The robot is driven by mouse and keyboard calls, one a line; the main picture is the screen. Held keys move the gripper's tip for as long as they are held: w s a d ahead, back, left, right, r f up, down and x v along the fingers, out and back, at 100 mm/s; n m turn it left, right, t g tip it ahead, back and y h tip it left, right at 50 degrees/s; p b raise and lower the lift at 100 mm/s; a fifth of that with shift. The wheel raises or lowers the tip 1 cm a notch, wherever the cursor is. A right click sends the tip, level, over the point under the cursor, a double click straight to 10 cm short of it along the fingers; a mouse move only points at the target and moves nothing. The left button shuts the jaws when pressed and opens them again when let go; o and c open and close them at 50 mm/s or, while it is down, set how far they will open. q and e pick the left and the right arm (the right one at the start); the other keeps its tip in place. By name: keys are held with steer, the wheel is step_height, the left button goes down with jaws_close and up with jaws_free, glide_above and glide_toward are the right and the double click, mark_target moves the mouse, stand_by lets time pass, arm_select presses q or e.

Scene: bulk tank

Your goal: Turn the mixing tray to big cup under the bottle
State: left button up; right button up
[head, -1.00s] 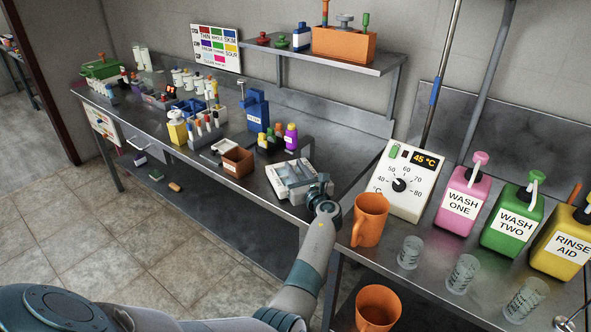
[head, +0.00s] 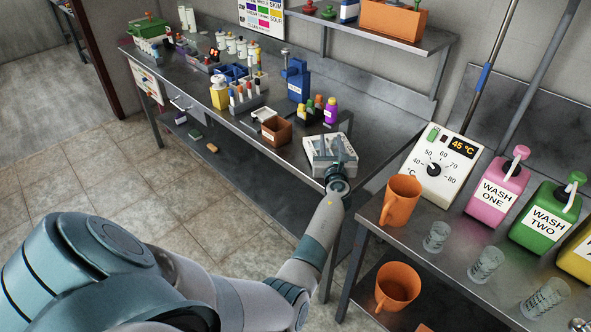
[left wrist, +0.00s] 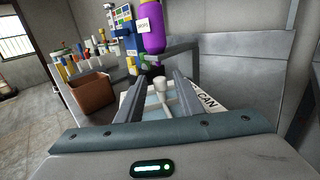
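The pale grey-white mixing tray (head: 318,151) lies on the steel bench near its front right end. My left gripper (head: 338,148) points over it from the front, fingers apart. In the left wrist view the two fingers (left wrist: 162,86) stand open on either side of a small pale knob or post (left wrist: 160,87), with the tray (left wrist: 152,106) below. I cannot tell whether they touch it. A label ending in "CAN" (left wrist: 207,102) shows there. My right gripper is not in view.
A brown box (head: 276,131) sits left of the tray, with a dark blue dispenser (head: 298,82) behind. Bare steel lies right of the tray.

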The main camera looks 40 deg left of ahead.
arm_select(q)
steer(key=shift+s+a+r+m+t+h+p, duration=0.1)
steer(key=shift+a+r+m+t+h+p, duration=0.05)
steer(key=shift+m+t+h+p, duration=0.35)
steer(key=shift+s+a+r+m+t+h+p, duration=0.1)
steer(key=shift+m+t+h+p, duration=0.3)
steer(key=shift+h, duration=0.3)
steer(key=p+v, duration=0.1)
steer(key=v, duration=1.7)
steer(key=s+f+n+g+h, duration=0.1)
steer(key=s+f+n+g, duration=0.4)
steer(key=s+n, duration=0.7)
steer(key=shift+f+n, duration=1.1)
steer(key=shift+n, duration=0.5)
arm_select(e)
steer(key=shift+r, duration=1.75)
arm_select(q)
steer(key=shift+a, duration=0.2)
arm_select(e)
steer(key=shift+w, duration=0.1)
